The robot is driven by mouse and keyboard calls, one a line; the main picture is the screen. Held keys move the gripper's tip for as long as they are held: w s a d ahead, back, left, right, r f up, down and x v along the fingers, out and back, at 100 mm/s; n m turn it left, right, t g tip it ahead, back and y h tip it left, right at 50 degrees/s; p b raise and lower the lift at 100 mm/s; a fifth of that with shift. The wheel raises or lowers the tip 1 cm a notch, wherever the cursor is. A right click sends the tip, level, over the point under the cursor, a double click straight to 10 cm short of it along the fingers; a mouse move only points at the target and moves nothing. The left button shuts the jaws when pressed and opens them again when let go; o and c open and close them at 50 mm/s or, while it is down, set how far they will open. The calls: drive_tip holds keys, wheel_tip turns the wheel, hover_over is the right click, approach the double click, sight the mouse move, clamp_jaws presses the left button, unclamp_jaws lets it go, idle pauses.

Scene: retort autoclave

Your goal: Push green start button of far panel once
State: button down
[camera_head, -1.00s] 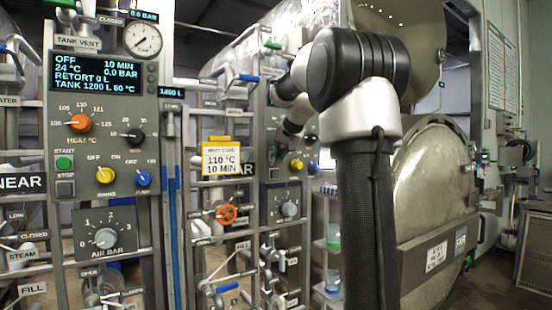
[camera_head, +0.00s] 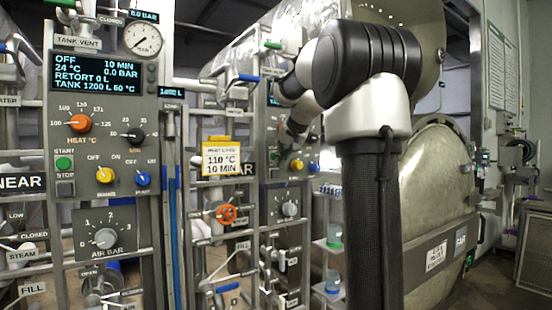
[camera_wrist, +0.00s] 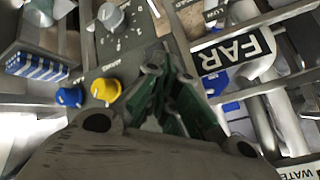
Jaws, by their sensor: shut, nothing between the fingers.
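The far panel (camera_head: 286,192) is the grey panel behind my arm, with a yellow knob (camera_head: 297,165), a blue knob and a large grey dial. In the wrist view the FAR label (camera_wrist: 233,52), yellow knob (camera_wrist: 105,90), blue knob (camera_wrist: 68,96) and grey dial (camera_wrist: 110,17) appear turned over. My gripper (camera_wrist: 168,80) is shut and empty, its green-sided fingers pointing at the panel between the yellow knob and the FAR label. The far panel's green start button does not show; the fingers cover that part in the wrist view. I cannot tell whether they touch the panel.
The near panel (camera_head: 110,215) at left has its own green start button (camera_head: 64,163), knobs and a display reading OFF. Pipes, an orange handwheel (camera_head: 226,214) and a yellow-topped sign (camera_head: 221,158) lie between the panels.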

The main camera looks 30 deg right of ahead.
drive_tip(key=shift+s, duration=2.5)
